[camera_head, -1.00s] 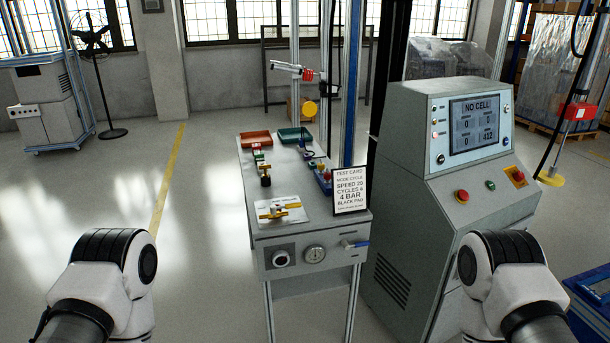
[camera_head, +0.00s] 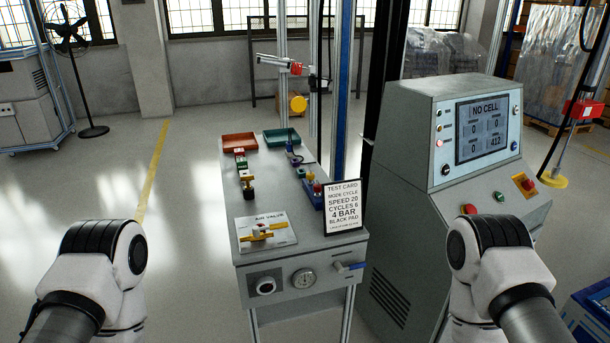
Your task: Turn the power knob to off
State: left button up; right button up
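A grey control console (camera_head: 395,211) stands at the right with a lit screen (camera_head: 482,128) reading NO CELL. Its sloped panel has a red button (camera_head: 469,209), a small green button (camera_head: 499,196) and a red rotary knob on a yellow plate (camera_head: 523,182). I cannot read a label that says which is the power knob. The bench front has a dark round knob or port (camera_head: 266,286), a round gauge (camera_head: 303,278) and a blue-handled valve (camera_head: 349,267). Only links of my two arms show at the lower left and right; both grippers are out of view.
The bench (camera_head: 305,250) carries a red tray (camera_head: 238,142), a green tray (camera_head: 281,136), a yellow-handled air valve on a white plate (camera_head: 265,232) and a TEST CARD sign (camera_head: 343,207). A fan (camera_head: 68,45) stands back left. The floor left of the bench is clear.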

aim_at(527, 185)
jog(key=z, duration=1.3)
